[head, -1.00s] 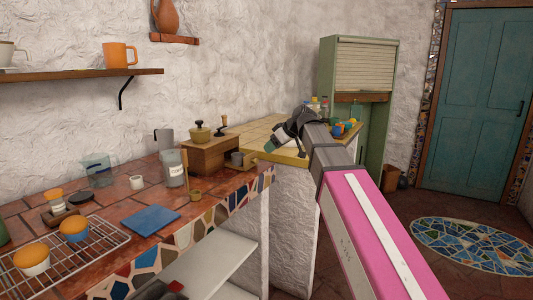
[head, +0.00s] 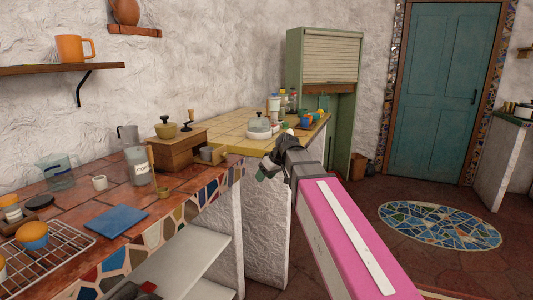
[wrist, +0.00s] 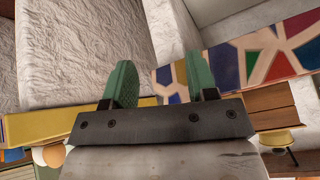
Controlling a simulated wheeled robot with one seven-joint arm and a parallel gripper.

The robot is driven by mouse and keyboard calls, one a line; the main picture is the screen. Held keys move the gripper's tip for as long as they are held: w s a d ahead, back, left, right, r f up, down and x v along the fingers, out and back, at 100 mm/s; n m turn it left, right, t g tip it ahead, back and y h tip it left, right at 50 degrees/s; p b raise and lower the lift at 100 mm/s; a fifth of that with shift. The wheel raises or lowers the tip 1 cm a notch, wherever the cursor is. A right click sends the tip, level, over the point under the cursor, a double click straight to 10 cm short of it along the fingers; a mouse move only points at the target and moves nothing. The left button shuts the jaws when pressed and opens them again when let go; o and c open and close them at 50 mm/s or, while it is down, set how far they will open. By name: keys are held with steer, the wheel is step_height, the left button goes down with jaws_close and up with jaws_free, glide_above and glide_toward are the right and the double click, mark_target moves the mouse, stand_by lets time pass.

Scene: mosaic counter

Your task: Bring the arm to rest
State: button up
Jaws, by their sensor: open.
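My gripper (head: 266,172) is at the end of my pink and white arm, in front of the counter edge where the red-tiled and yellow-tiled parts meet. In the wrist view its two green fingers (wrist: 160,76) stand well apart with nothing between them. The mosaic edge of the counter (wrist: 268,58) and the white rough wall below it show beyond the fingers. In the head view the fingers are small and partly hidden by the wrist.
The wooden grinder box (head: 177,152) and a glass jar (head: 138,166) stand on the red-tiled counter. A glass-domed dish (head: 258,126) is on the yellow tiles. A green cabinet (head: 295,75) stands behind. The floor by the oval mosaic rug (head: 440,225) is clear.

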steer(key=s+d+f+m+g+h, duration=0.1)
steer(key=s+d+f+m+h, duration=0.1)
steer(key=s+d+f, duration=0.3)
steer(key=s+d+f+m+g+h, duration=0.1)
steer(key=s+d+f+m, duration=0.3)
steer(key=f, duration=1)
steer(key=s+d+f+m+g+h, duration=0.1)
steer(key=s+d+f+m+h, duration=0.1)
steer(key=s+d+f, duration=0.6)
steer(key=d+f+m, duration=0.1)
steer(key=d+f, duration=0.1)
steer(key=d, duration=0.1)
steer(key=shift+f+h, duration=0.25)
steer(key=shift+h, duration=0.05)
